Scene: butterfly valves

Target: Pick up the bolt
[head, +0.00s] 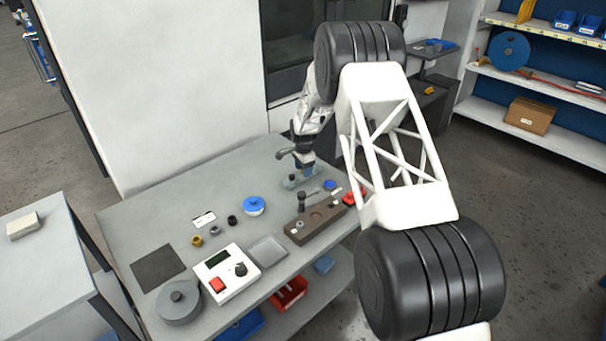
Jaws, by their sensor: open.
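No bolt can be made out for certain at this size. A small silver piece (299,224) sits on the brown block (318,222) near its left end, and it may be the bolt. A dark upright piece (301,201) stands just behind the block. My gripper (302,160) is over the far right part of the grey table (150,220), behind the block. It is open. A grey-blue fitting (298,181) is below it; whether they touch is unclear. The fingertips are small and partly hidden.
A blue round part (254,205), dark and brass rings (197,241), a white box with a red button (226,273), a grey tray (267,251), a grey round part (178,300) and a dark mat (157,267) occupy the table. A red piece (352,196) lies right of the block.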

